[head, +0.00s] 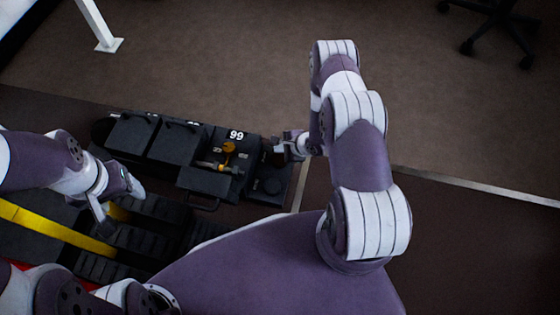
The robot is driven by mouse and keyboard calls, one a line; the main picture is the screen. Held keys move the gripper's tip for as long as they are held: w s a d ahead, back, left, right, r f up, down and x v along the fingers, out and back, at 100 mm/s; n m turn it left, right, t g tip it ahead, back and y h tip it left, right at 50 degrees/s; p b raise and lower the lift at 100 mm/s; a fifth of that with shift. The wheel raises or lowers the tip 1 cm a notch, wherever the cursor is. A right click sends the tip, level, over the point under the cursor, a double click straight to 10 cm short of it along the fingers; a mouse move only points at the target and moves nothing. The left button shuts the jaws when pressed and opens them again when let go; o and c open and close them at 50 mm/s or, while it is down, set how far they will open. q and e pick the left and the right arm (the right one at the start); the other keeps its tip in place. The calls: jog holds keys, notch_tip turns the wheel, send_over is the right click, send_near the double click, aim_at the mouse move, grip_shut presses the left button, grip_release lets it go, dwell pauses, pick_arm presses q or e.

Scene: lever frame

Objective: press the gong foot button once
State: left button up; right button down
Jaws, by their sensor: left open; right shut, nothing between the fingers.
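The dark lever frame (180,145) stands at centre left, with a white "99" label on its top. A round black knob-like part (271,186) sits on a low black block at its right end. It may be the gong foot button, but I cannot tell for sure. My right gripper (271,149) is shut and empty at the right end of the frame, just beyond the round part in the picture. Whether it touches the frame is unclear. My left gripper (119,205) is open and empty over the black ribbed treads (145,235) in front of the frame.
A small yellow-orange part (228,150) stands up on the frame near the label. A yellow stripe (45,232) crosses the dark floor at lower left. A white post (103,30) and a wheeled chair base (495,20) stand farther back. The brown floor at the right is clear.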

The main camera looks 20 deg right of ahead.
aim_at(277, 156)
pick_arm(q)
jog(key=shift+f+b, duration=0.55)
jog(key=shift+f, duration=0.45)
pick_arm(e)
jog(key=shift+f, duration=1.3)
pick_arm(q)
jog(key=shift+f, duration=0.1)
pick_arm(e)
jog(key=shift+f, duration=0.1)
pick_arm(q)
jog(key=shift+f, duration=0.2)
pick_arm(e)
jog(key=shift+f, duration=0.3)
pick_arm(q)
jog(key=shift+f+b, duration=0.65)
jog(key=shift+b, duration=0.3)
pick_arm(e)
jog(key=shift+f, duration=0.8)
pick_arm(q)
jog(key=shift+r, duration=0.1)
jog(key=shift+r+p, duration=1)
jog(key=shift+p, duration=0.1)
pick_arm(e)
jog(key=shift+r, duration=1.2)
